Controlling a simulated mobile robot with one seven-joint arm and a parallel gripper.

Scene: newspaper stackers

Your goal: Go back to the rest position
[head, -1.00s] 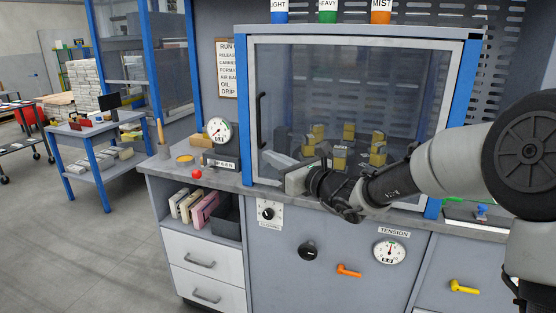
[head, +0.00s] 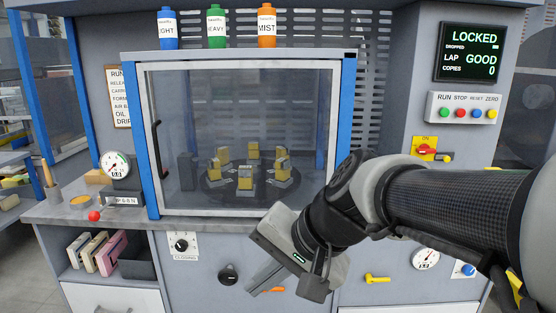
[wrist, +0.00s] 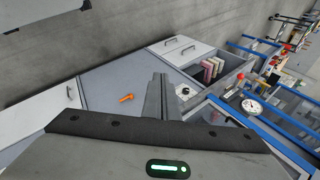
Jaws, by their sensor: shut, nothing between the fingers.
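My gripper (head: 258,283) is in front of the bench in the head view, low and left of my wrist, pointing down and to the left. Its fingers are together with nothing between them. In the wrist view the shut fingers (wrist: 160,98) stick out over the bench's grey front panel (wrist: 115,80). The fingers look clear of the bench, though the exact gap cannot be told. The glass-fronted cabinet (head: 340,110) behind the gripper is closed and holds several yellow-topped blocks on a dark round plate (head: 208,190).
An orange lever (wrist: 126,98), a yellow lever (head: 377,279) and a black knob (head: 229,274) stick out of the bench front. A gauge (head: 115,164) and a red ball (head: 94,216) sit on the left worktop. A panel at right reads LOCKED (head: 472,53). Open floor (wrist: 140,20) shows beyond the bench.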

